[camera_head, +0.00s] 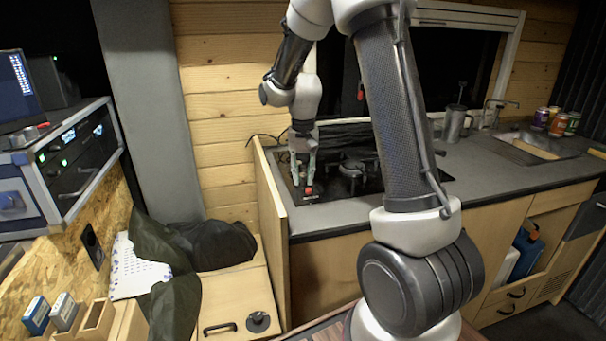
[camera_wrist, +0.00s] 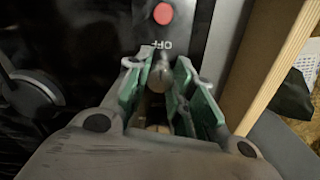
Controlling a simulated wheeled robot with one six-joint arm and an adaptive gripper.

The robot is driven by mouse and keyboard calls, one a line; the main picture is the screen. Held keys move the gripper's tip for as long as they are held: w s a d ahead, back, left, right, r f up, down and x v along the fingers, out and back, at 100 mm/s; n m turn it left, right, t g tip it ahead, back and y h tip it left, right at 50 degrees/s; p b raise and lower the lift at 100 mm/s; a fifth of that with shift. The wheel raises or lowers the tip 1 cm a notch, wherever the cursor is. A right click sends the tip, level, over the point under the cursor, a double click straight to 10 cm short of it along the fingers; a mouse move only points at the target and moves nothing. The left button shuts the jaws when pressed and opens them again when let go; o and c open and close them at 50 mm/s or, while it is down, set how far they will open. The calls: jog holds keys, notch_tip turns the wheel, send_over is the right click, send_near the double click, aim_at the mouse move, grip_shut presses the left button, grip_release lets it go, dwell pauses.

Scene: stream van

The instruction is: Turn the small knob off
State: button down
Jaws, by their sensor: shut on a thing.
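My gripper (camera_head: 303,168) reaches down over the left part of the black stove top. In the wrist view its green-padded fingers (camera_wrist: 162,92) are closed around a small grey metallic knob (camera_wrist: 159,74). The knob sits between the fingertips, and its lower part is hidden by them. The upside-down word OFF is printed on the black panel just beyond the knob. A round red button or cap (camera_wrist: 163,13) lies past that word. A red spot (camera_head: 309,190) also shows beside the fingertips in the head view.
The black stove top (camera_head: 340,185) has a burner grate (camera_head: 352,165) to the right of my gripper. A wooden side panel (camera_head: 270,225) rises close on the left. A metal mug (camera_head: 454,122) and a sink (camera_head: 528,150) stand farther right on the grey counter.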

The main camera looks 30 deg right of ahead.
aim_at(303, 175)
jog(key=c, duration=1.2)
grip_release()
notch_tip(303, 175, up, 12)
jog(key=s+r+n+t, duration=0.1)
jog(key=s, duration=0.8)
jog(key=s+r+n+t, duration=0.1)
jog(key=s+n+t, duration=0.1)
jog(key=s, duration=0.7)
jog(key=s+r+n+t, duration=0.1)
jog(key=s+r+n, duration=0.1)
jog(key=s, duration=0.7)
jog(key=shift+s, duration=0.3)
